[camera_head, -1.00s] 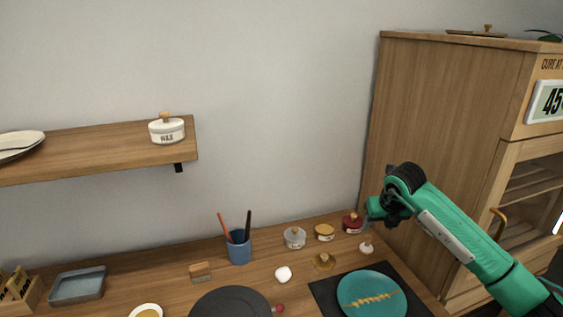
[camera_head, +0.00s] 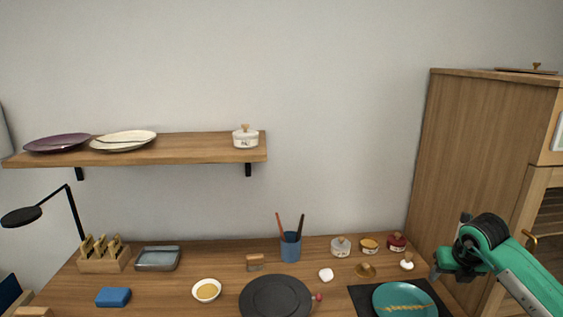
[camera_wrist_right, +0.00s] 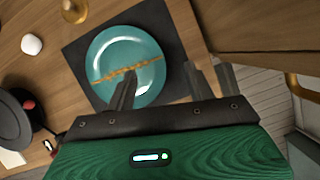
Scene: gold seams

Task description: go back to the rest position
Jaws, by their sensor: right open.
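My right gripper (camera_wrist_right: 165,90) is open and empty in the right wrist view, its two dark fingers apart above the right edge of the table. Between and beyond the fingers lies a teal plate (camera_wrist_right: 124,62) with a gold seam across it, on a dark mat (camera_wrist_right: 76,52). In the head view my green right arm comes in from the right, and the gripper (camera_head: 440,268) hangs above and to the right of the plate (camera_head: 404,301). Its fingers are hard to make out there. My left gripper is not in view.
A wooden cabinet (camera_head: 470,165) stands close beside my right arm. On the table (camera_head: 215,262) are a dark round turntable (camera_head: 275,297), a blue cup with tools (camera_head: 290,248), several small jars and a grey tray (camera_head: 158,259). A wall shelf (camera_head: 190,150) holds plates and a white jar.

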